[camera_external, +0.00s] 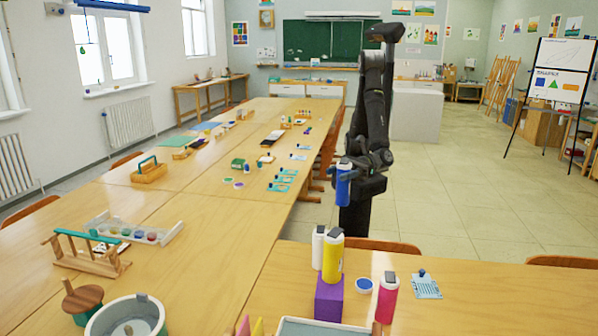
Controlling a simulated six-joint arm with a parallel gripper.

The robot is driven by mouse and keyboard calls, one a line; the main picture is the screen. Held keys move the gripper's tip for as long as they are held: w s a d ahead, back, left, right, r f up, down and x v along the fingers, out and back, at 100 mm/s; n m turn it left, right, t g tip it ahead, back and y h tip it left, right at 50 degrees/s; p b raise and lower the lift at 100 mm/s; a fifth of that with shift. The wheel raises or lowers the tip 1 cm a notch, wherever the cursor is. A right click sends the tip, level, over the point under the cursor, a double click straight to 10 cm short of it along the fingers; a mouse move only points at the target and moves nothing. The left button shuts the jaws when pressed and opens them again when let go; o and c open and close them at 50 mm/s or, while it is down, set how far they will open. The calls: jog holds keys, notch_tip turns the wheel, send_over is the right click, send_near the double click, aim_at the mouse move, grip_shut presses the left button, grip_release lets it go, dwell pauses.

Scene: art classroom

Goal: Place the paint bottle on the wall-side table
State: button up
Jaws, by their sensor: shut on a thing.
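My gripper (345,168) is shut on a blue paint bottle (343,188) and holds it upright in the air, right of the long table's edge. The gripper covers the bottle's upper part, and its fingers are small and hard to make out. A narrow wooden table (212,82) stands along the left wall at the back, with small objects on it. It is far behind and left of my gripper, across the long table. My arm stands upright on the floor between the long table and the open floor.
The long wooden table (205,215) carries a wooden caddy (149,173), a paint rack (137,230) and a round tub (127,318). On the front table (490,300), white, yellow (333,258) and pink (387,297) bottles stand near a purple block (328,299). Open floor (470,200) lies right.

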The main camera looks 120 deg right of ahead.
jog(key=w+d+m+g+h, duration=0.1)
jog(key=w+d+m+h, duration=0.25)
jog(key=w+d, duration=0.85)
jog(key=w+d+m+g+h, duration=0.1)
jog(key=w+d+m+h, duration=0.3)
jog(key=w+d, duration=0.8)
jog(key=d+m+g+h, duration=0.45)
jog(key=d+h, duration=0.35)
jog(key=d, duration=3)
jog(key=s+d+m+g+h, duration=0.1)
jog(key=s+d+m+g, duration=0.15)
jog(key=s+d, duration=0.7)
jog(key=s+d+m+g+h, duration=0.1)
jog(key=s+d+g, duration=0.3)
jog(key=d, duration=1.1)
jog(key=s+d+m+g+h, duration=0.1)
jog(key=s+d+m+g, duration=0.1)
jog(key=s+d, duration=0.85)
jog(key=s+d+m+g, duration=0.2)
jog(key=s+d+g, duration=0.1)
jog(key=s+d, duration=0.75)
jog(key=s+d+m+g, duration=0.1)
jog(key=s+d+g, duration=0.2)
jog(key=s+d, duration=0.8)
jog(key=s+a+f, duration=0.3)
jog(key=f, duration=0.8)
jog(key=w+d+f, duration=0.2)
jog(key=w+f, duration=0.9)
jog(key=shift+d, duration=0.15)
